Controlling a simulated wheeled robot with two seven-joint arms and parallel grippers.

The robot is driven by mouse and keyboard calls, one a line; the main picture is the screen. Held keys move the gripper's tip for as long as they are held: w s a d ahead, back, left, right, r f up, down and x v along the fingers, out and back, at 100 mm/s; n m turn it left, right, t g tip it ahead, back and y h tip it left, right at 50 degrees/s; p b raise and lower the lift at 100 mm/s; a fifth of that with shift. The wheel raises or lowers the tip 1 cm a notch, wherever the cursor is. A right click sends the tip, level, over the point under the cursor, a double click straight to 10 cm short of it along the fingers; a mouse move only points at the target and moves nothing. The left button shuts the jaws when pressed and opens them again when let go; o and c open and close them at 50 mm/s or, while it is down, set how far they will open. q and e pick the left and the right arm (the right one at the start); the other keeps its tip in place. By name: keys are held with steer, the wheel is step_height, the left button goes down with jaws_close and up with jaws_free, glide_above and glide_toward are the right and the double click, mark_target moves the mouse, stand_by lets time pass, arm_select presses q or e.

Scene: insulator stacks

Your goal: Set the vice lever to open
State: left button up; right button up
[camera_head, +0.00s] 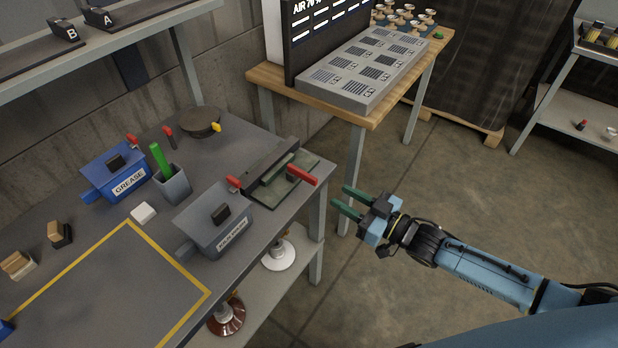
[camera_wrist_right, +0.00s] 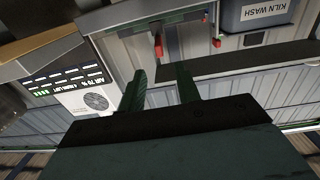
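The vice (camera_head: 270,168) is a dark, low fixture with a greenish plate at the right end of the grey workbench. Its red lever (camera_head: 302,174) sticks out at the bench's right edge, pointing toward my right gripper. In the right wrist view the red lever (camera_wrist_right: 158,45) appears just beyond the fingertips. My right gripper (camera_head: 340,195) has green fingers spread apart with nothing between them. It hovers off the bench edge, right of the lever and apart from it. The fingers also show in the right wrist view (camera_wrist_right: 160,78). My left gripper is out of view.
A grey kiln wash box (camera_head: 215,222) with a red-handled tool stands left of the vice. Behind are a blue grease box (camera_head: 115,172), a cup with a green item (camera_head: 172,184) and a round dark disc (camera_head: 200,122). A wooden table (camera_head: 372,115) stands behind; floor beside my arm is clear.

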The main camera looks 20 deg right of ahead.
mark_target(317, 182)
steer(key=b+x, duration=0.1)
steer(key=x, duration=1)
steer(key=shift+d, duration=0.1)
jaws_close()
